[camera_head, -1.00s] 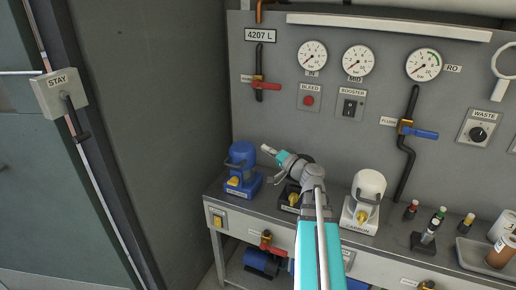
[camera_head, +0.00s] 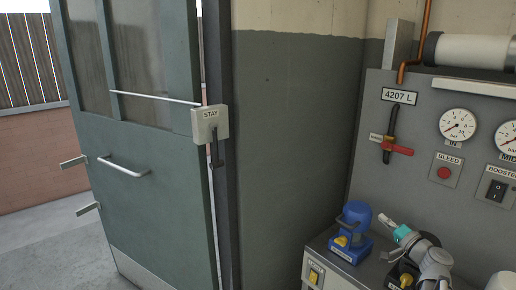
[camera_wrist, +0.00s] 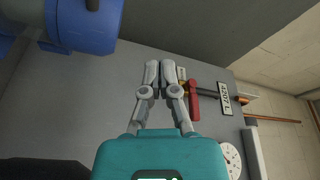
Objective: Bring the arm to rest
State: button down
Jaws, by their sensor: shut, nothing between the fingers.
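My gripper (camera_head: 383,218) is shut and empty. In the head view it shows at the lower right, just above the bench and right of the blue filter housing (camera_head: 356,215), pointing up and left. Its light grey arm links run down out of the frame. In the wrist view my gripper (camera_wrist: 159,72) has both fingertips close together, with the grey panel behind them. The blue housing (camera_wrist: 90,25) shows at the top left there, apart from the fingers.
A grey panel (camera_head: 425,185) with gauges and a red-handled valve (camera_head: 397,149) stands behind the bench (camera_head: 318,258). At left is a green door (camera_head: 150,190) with a STAY box (camera_head: 209,122). Floor (camera_head: 45,240) beyond the door looks clear.

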jog(key=a+f+n+g+y+p, duration=0.1)
jog(key=a+f+n+g+p, duration=0.15)
jog(key=a+g, duration=0.45)
jog(key=a+f+n+g+y+p, duration=0.1)
jog(key=a+f+n+g+p, duration=0.15)
jog(key=a, duration=0.85)
jog(key=s+a+f+n+g+h+p, duration=0.2)
jog(key=s+a+g+h, duration=0.2)
jog(key=s, duration=0.1)
jog(key=s+a+f+n+g+h+p, duration=0.2)
jog(key=s+a+g+h+p, duration=0.1)
jog(key=s, duration=0.3)
jog(key=shift+s+a+f+g+h+p, duration=0.2)
jog(key=shift+a+f+g+h+p, duration=0.15)
jog(key=shift+a+g+h, duration=0.5)
jog(key=c, duration=1.4)
grip_release()
jog(key=shift+a, duration=0.1)
